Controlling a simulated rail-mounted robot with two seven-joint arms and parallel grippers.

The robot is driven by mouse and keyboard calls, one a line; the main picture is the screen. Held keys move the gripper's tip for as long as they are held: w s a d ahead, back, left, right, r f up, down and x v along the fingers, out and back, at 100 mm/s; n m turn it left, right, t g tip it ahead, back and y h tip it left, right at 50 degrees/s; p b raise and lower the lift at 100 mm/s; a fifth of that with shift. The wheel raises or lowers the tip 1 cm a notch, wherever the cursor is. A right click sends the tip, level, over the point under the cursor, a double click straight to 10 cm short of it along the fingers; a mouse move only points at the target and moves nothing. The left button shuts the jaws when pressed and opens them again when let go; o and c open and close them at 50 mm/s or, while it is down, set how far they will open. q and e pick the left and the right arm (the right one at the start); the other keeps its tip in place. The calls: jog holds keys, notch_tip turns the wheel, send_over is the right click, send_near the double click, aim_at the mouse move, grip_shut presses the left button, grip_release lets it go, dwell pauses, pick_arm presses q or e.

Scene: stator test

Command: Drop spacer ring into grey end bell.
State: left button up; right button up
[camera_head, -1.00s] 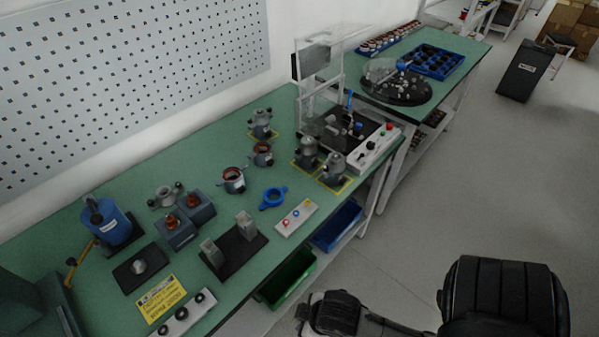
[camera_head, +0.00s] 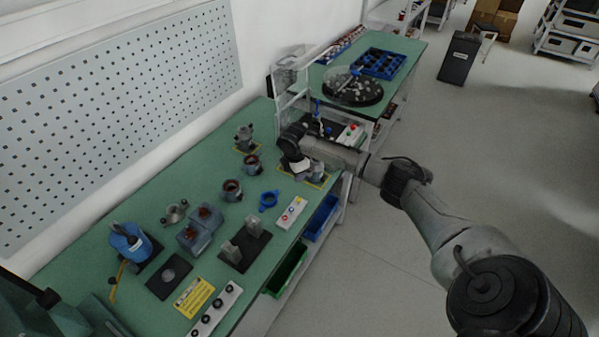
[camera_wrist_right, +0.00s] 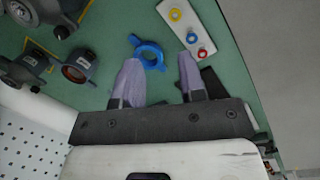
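A grey eared part with dark knobs (camera_head: 174,213), which looks like the grey end bell, lies left of the middle of the green bench. I cannot tell for sure which part is the spacer ring. Dark rings sit on a white strip (camera_head: 215,309) at the front left. Small yellow, blue and red rings sit on a white plate (camera_head: 291,212); it also shows in the right wrist view (camera_wrist_right: 186,27). My right gripper (camera_wrist_right: 160,75) is open and empty above the bench. A blue eared ring (camera_wrist_right: 149,54) appears beyond its fingers. My left gripper is out of view.
Grey motor housings (camera_head: 245,138) stand near my right wrist. A green bin (camera_head: 287,272) hangs below the front edge.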

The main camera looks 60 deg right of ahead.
jog(key=f+n+b, duration=0.2)
jog(key=f+n+y+b, duration=0.1)
jog(key=f+n, duration=0.1)
jog(key=s+f+n+b, duration=0.1)
jog(key=f+n+b, duration=0.1)
jog(key=f, duration=0.1)
jog(key=shift+y+b, duration=0.3)
jog(key=shift+f+b, duration=0.5)
jog(key=shift+b, duration=0.2)
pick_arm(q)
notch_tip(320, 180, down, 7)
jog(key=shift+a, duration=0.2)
pick_arm(e)
jog(key=shift+r, duration=0.1)
pick_arm(q)
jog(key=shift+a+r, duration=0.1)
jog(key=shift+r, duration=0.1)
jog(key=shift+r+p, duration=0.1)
jog(key=shift+p, duration=0.2)
pick_arm(e)
jog(key=shift+a+f, duration=0.1)
jog(key=shift+f, duration=0.15)
